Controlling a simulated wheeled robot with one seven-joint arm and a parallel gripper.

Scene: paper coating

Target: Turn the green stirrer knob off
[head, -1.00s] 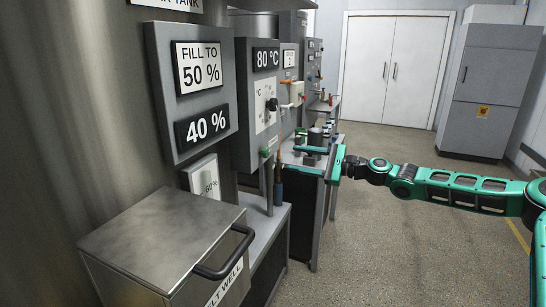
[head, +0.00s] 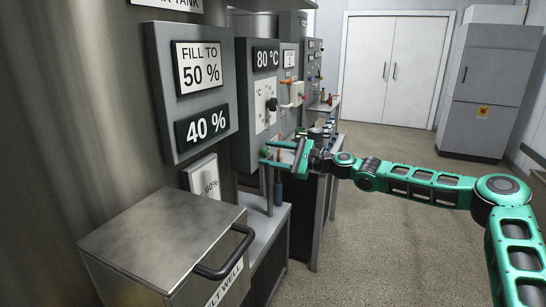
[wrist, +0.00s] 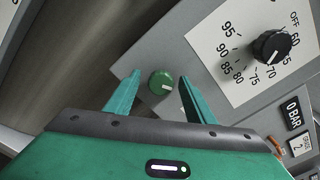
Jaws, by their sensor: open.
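The green stirrer knob (wrist: 161,82) is a small round knob with a pale pointer mark on the grey panel. In the wrist view it sits between the tips of my gripper (wrist: 159,77), and its mark points right and slightly down. My gripper is open, with one finger on each side of the knob and gaps showing. I cannot tell how deep the fingers reach. In the head view my gripper (head: 268,153) is at the lower part of the 80 °C panel, and its fingers partly cover the knob (head: 265,151).
A black temperature dial (wrist: 271,46) on a white scale plate is right of the knob in the wrist view. The 40 % tank panel (head: 205,127) and a metal melt-well box (head: 160,235) stand nearer. The floor at right is clear.

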